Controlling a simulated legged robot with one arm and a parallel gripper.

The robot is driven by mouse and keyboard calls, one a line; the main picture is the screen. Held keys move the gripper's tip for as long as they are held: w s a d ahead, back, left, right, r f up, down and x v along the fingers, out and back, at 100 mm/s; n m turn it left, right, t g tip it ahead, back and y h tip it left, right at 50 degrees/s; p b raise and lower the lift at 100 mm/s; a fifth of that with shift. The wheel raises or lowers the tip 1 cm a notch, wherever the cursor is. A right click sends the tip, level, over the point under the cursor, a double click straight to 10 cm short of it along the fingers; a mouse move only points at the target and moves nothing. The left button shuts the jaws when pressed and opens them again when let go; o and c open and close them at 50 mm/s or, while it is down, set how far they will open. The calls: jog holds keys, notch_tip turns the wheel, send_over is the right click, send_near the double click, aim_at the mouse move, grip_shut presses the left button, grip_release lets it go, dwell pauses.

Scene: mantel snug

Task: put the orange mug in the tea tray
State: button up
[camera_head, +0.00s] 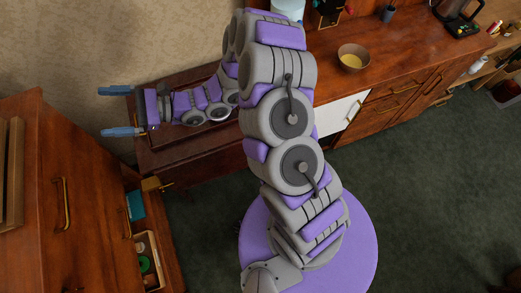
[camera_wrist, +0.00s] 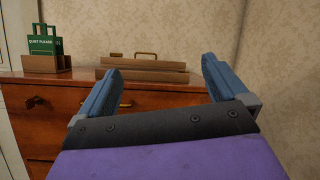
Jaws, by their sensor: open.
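I see no orange mug in either view. A low wooden tray-like piece (camera_wrist: 145,75) with brass handles lies on a reddish-brown cabinet top in the wrist view; it may be the tea tray, but its inside is hidden. My gripper (camera_head: 119,111) is open, with its two blue fingers apart and nothing between them. It is at the left end of my stretched arm, above the left end of the low wooden sideboard. In the wrist view my gripper (camera_wrist: 163,68) has its fingertips in front of the tray-like piece, and I cannot tell the gap.
A tall cabinet (camera_head: 75,190) stands at the left. An open drawer (camera_head: 152,276) holding blue and green items sticks out beside it. A bowl (camera_head: 352,57) sits on the long sideboard (camera_head: 410,48). A green card holder (camera_wrist: 45,50) stands on the cabinet. Green carpet (camera_head: 430,190) is clear at right.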

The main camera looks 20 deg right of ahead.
jog(key=s+d+r+n+g+h, duration=0.3)
jog(key=s+n+g+h, duration=0.3)
jog(key=s, duration=0.5)
jog(key=s+d+r+n+g+h, duration=0.35)
jog(key=s+n+g, duration=0.35)
jog(key=s, duration=0.4)
jog(key=s+d+f+n+t+h, duration=0.1)
jog(key=d+h, duration=0.5)
jog(key=d, duration=0.6)
jog(key=s+d+f+n+t+h, duration=0.1)
jog(key=s+d+t+h, duration=0.4)
jog(key=d, duration=0.8)
jog(key=f+t+h, duration=0.1)
jog(key=t+h, duration=0.1)
jog(key=t, duration=0.1)
jog(key=shift+d+f+n, duration=0.25)
jog(key=shift+f+n, duration=0.1)
jog(key=shift+n, duration=0.05)
jog(key=shift+s, duration=0.1)
notch_tip(320, 180, down, 3)
jog(key=b, duration=0.3)
jog(key=shift+f, duration=0.2)
